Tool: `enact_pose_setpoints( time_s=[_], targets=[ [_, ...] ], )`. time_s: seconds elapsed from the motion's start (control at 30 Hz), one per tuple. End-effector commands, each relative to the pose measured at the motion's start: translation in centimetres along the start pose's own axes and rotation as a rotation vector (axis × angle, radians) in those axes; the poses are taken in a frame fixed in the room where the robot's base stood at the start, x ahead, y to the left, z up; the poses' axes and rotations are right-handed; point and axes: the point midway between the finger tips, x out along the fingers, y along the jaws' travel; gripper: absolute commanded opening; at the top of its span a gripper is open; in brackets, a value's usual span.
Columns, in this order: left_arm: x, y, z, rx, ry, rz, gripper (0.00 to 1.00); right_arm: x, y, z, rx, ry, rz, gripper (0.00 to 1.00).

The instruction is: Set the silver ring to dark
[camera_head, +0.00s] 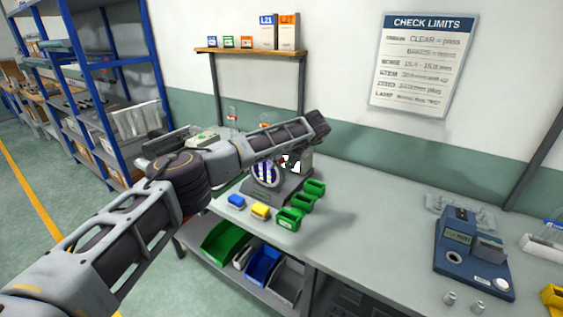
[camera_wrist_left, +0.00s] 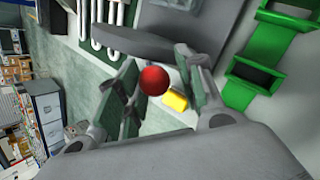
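A grey device (camera_head: 276,190) stands on the bench with a round window (camera_head: 265,173) showing vertical coloured stripes. The ring's silver rim is too small to tell clearly from the window. My left arm reaches in from the left over the bench, and my left gripper (camera_head: 291,163) is beside the device's upper right. In the left wrist view the gripper's fingers (camera_wrist_left: 163,85) are spread, with a red ball (camera_wrist_left: 154,80) showing between them; I cannot tell if they touch it. The device's grey body (camera_wrist_left: 150,43) is just beyond. My right gripper is not in view.
Green bins (camera_head: 289,218) stand right of the device, with a blue block (camera_head: 236,201) and a yellow block (camera_head: 260,210) in front. A blue instrument (camera_head: 470,255) is at the bench's right. The middle bench top is clear. A blue rack (camera_head: 107,85) stands at left.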

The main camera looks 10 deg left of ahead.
Motion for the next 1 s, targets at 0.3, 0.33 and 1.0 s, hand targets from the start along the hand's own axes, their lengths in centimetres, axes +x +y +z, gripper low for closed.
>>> enact_pose_setpoints(
  time_s=[0.3,0.33,1.0],
  targets=[
    [-0.2,0.2,0.2,-0.004,-0.004,-0.001,0.47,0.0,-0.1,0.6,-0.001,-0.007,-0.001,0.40],
    [-0.2,0.2,0.3,-0.004,-0.005,-0.001,0.47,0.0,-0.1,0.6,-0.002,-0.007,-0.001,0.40],
    [-6.7,0.2,0.3,-0.004,-0.008,-0.002,0.47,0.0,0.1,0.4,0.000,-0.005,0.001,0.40]
  ],
)
